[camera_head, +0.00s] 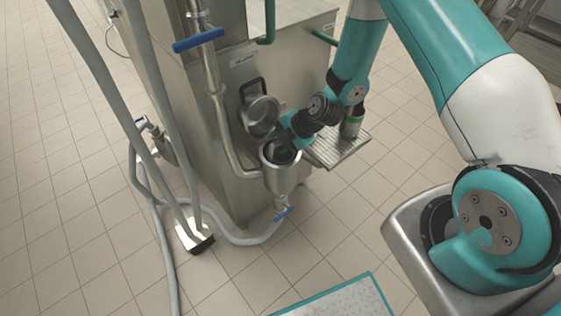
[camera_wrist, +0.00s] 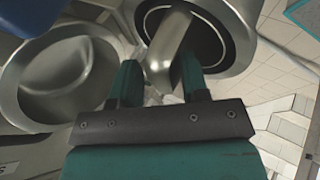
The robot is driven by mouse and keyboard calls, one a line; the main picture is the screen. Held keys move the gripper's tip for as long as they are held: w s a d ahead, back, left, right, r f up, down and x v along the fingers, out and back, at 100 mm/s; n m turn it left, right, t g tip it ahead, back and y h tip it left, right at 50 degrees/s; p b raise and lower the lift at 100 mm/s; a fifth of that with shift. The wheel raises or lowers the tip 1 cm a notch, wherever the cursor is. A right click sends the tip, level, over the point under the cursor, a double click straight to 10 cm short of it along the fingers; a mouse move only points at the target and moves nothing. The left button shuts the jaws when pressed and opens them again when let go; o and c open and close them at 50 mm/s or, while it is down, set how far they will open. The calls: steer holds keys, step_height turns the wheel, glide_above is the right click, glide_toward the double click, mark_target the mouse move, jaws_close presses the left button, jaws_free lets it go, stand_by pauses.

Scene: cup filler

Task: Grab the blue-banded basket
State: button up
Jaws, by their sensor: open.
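My gripper (camera_wrist: 160,64) is open, with its two teal fingers on either side of a bent metal tube (camera_wrist: 170,42). I cannot tell whether they touch it. The tube stands in front of a round steel opening (camera_wrist: 240,45) with a dark inside. In the head view my gripper (camera_head: 287,146) is at the mouth of a steel funnel (camera_head: 282,178) on the machine's front, partly hidden by my wrist. I cannot make out a basket with a blue band in either view. A blue patch (camera_wrist: 28,14) shows at the wrist view's top left corner; what it belongs to is cut off.
A round steel lid (camera_head: 262,113) hangs open beside the funnel on the steel machine (camera_head: 225,85). A small ribbed tray (camera_head: 335,150) juts out to the right, with a green-banded cylinder (camera_head: 351,124) above it. Grey hoses (camera_head: 150,190) run at left.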

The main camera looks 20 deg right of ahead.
jaws_close()
